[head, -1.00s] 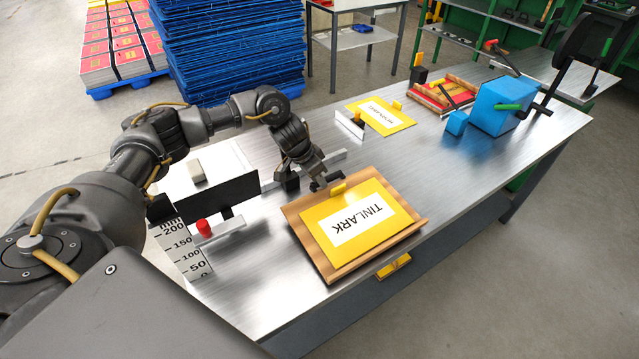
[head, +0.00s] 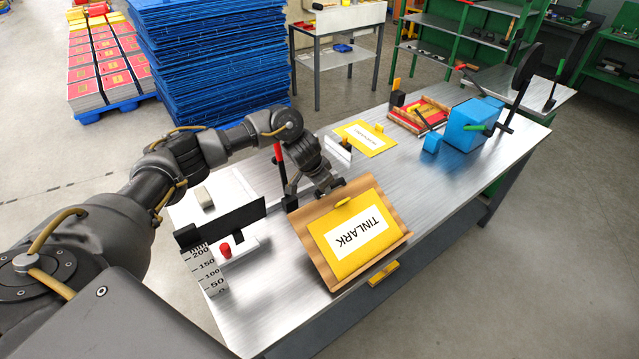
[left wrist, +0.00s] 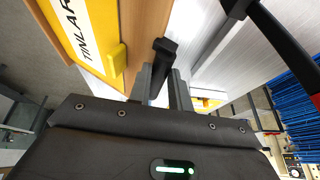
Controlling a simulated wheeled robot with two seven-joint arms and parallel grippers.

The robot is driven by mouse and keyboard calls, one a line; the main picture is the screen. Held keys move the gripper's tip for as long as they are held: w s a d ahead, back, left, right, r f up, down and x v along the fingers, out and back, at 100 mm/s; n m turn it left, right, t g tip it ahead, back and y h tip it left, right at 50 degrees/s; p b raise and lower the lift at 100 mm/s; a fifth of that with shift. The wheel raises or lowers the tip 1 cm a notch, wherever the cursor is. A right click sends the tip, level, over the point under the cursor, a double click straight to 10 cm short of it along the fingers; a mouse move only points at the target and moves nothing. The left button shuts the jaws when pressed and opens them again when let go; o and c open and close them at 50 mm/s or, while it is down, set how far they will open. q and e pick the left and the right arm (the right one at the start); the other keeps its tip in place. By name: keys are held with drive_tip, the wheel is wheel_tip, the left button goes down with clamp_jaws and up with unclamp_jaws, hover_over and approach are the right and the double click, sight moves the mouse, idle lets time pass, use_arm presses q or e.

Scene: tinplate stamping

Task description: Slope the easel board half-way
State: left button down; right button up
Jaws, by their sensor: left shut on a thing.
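The easel board (head: 396,216) is a wooden board on the metal bench, carrying a yellow sheet marked TINLARK (head: 338,266). It is tilted, its far edge raised above its near edge. My left gripper (head: 327,187) is at the far edge of the board. In the left wrist view its fingers (left wrist: 165,88) are shut on a dark handle (left wrist: 164,52) beside the board (left wrist: 98,62). How the handle joins the board is hidden. My right gripper is not in view.
A red-and-black upright (head: 279,160) stands close left of my left gripper. A black plate (head: 228,218), a red knob (head: 225,250) and a millimetre scale (head: 206,270) are left of the board. A yellow card (head: 366,139) and blue box (head: 468,126) lie beyond.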

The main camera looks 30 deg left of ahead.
use_arm(q)
drive_tip(key=shift+s+d, duration=0.25)
drive_tip(key=shift+d, duration=0.25)
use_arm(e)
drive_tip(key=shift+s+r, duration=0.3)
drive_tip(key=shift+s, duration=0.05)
use_arm(q)
drive_tip(key=shift+s+f, duration=0.1)
drive_tip(key=shift+f, duration=0.05)
drive_tip(key=c, duration=1.6)
unclamp_jaws()
drive_tip(key=o, duration=0.3)
drive_tip(key=shift+d, duration=0.2)
drive_tip(key=shift+a+r, duration=0.1)
drive_tip(key=shift+r, duration=0.1)
drive_tip(key=shift+a+r, duration=0.15)
